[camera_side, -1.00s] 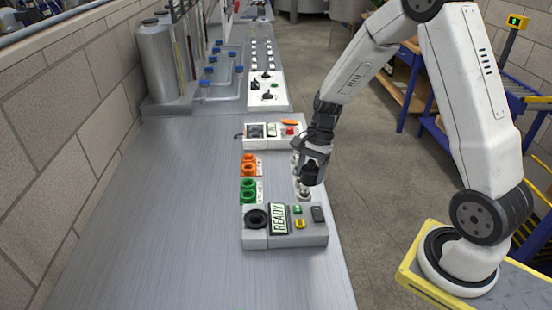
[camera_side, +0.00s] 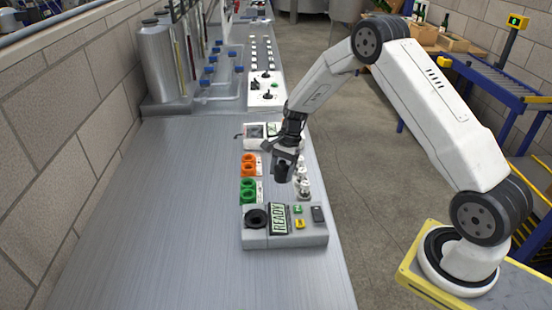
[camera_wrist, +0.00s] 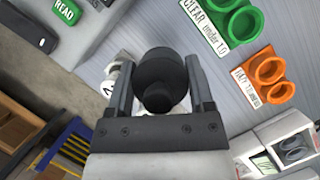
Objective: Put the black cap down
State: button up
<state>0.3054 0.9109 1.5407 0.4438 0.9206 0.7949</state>
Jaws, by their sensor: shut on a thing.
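My gripper (camera_side: 284,163) is shut on the black cap (camera_wrist: 160,75), which sits between both fingers in the wrist view. In the side view the black cap (camera_side: 281,173) hangs below the fingers, above the bench. It is between the orange and green ring holders on its left and the small vials on its right. The cap looks apart from the bench, though its underside is hidden in the wrist view. The grey meter (camera_side: 285,238) in front has a screen reading READY and a dark round opening on its left.
The green holder (camera_side: 249,190) is labelled CLEAR under 1.0; the orange holder (camera_side: 249,165) stands behind it. Small vials (camera_side: 303,187) stand close on the right. A white instrument box (camera_side: 258,142) is behind. The bench (camera_side: 170,210) is clear to the left.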

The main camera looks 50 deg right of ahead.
aim_at(273, 193)
jog(key=shift+w+d+f, duration=0.2)
jog(key=shift+w+f, duration=0.95)
jog(key=shift+f, duration=0.25)
jog(key=shift+w+f, duration=0.1)
jog(key=shift+w+f, duration=0.1)
jog(key=shift+f, duration=0.1)
jog(key=shift+w+f, duration=0.1)
jog(key=shift+f, duration=1.45)
jog(key=shift+f, duration=0.1)
jog(key=o, duration=1.2)
jog(key=v, duration=1.2)
